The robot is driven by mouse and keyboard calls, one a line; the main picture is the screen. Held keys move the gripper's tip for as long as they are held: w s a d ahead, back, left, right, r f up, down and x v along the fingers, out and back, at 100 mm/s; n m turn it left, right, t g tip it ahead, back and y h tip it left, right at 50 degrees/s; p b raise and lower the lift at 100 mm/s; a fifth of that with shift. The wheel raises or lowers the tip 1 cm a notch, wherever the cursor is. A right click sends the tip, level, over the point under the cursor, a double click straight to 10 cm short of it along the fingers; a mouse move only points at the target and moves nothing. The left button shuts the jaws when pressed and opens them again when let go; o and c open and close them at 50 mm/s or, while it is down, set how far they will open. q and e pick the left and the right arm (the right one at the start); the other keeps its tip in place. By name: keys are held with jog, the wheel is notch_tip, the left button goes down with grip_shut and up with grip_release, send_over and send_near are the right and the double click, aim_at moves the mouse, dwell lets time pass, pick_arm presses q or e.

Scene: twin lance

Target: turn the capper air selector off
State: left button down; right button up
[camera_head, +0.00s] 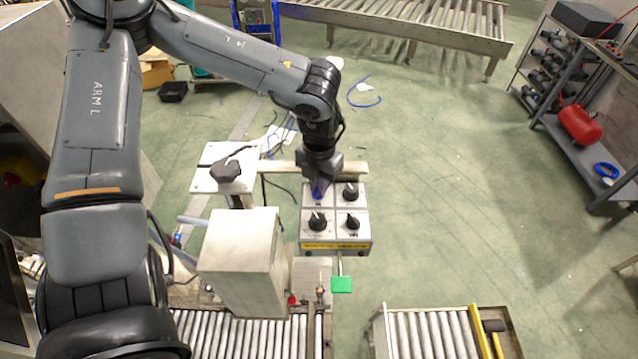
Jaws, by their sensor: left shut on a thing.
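A grey selector box (334,241) with a yellow strip along its front stands near the middle of the view. Black selector knobs show at its upper right (351,191), lower left (317,221) and lower right (352,222). Their labels are too small to read, so I cannot tell which is the capper air selector. My left gripper (319,189) reaches down from above onto the box's upper left position. It is shut on the upper left selector knob there, which is mostly hidden by the blue-tinted fingers. My right gripper is not in view.
A pale box-shaped housing (240,258) stands left of the selector box. A green tab (341,285) sticks out just in front of it. Roller conveyors lie at the near left (245,338) and near right (430,335).

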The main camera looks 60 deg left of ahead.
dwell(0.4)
pick_arm(q)
jog(key=c, duration=1.2)
grip_release()
jog(key=shift+r, duration=0.1)
notch_tip(320, 180, up, 11)
jog(key=shift+f, duration=0.15)
